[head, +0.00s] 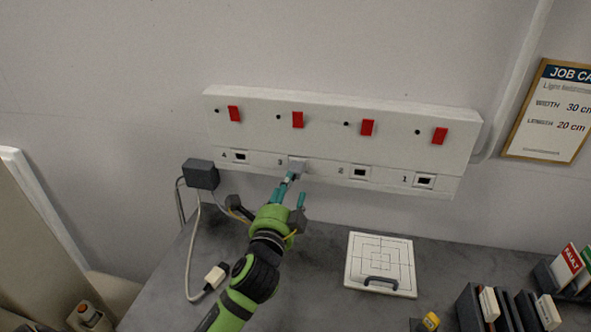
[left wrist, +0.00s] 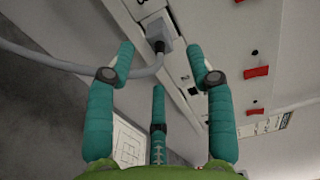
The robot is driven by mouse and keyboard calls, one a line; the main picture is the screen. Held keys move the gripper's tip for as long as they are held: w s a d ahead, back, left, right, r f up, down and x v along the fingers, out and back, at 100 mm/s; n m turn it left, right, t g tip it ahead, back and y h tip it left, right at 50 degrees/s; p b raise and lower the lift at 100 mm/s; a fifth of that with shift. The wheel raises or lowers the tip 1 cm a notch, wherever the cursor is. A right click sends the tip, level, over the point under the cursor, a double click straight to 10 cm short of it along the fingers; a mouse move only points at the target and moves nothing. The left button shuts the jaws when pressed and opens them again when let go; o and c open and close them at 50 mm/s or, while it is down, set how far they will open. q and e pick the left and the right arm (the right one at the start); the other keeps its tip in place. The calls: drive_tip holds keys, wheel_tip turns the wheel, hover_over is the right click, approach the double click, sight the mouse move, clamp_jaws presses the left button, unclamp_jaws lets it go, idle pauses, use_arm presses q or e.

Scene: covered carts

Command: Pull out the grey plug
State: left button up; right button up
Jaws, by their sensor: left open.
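The grey plug (head: 299,163) sits in socket 3 of the white wall panel (head: 330,112). In the left wrist view the grey plug (left wrist: 158,31) is a small block with a grey cable (left wrist: 70,66) that curves down and off to the left. My left gripper (head: 294,184) is just below and in front of the plug. Its teal fingers are spread and empty. In the left wrist view the gripper (left wrist: 160,62) has the plug just beyond its fingertips, between the two outer ones, with no clear contact. My right gripper is not in view.
A dark box (head: 200,173) sits left of the panel, with cables. A white board with a handle (head: 380,264) lies to the right, near dark holders (head: 500,312). Red switches (head: 297,119) line the panel.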

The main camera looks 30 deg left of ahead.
sight(294, 176)
use_arm(q)
drive_tip(key=x, duration=0.6)
drive_tip(key=shift+w+a, duration=0.1)
drive_tip(key=shift+w, duration=0.3)
drive_tip(key=shift+w+a, duration=0.1)
drive_tip(key=shift+w, duration=0.3)
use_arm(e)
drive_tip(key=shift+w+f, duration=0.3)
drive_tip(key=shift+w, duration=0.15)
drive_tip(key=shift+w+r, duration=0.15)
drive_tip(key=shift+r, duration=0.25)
use_arm(q)
drive_tip(key=shift+r, duration=0.1)
clamp_jaws()
drive_tip(key=shift+s+p, duration=0.2)
drive_tip(key=shift+p, duration=0.1)
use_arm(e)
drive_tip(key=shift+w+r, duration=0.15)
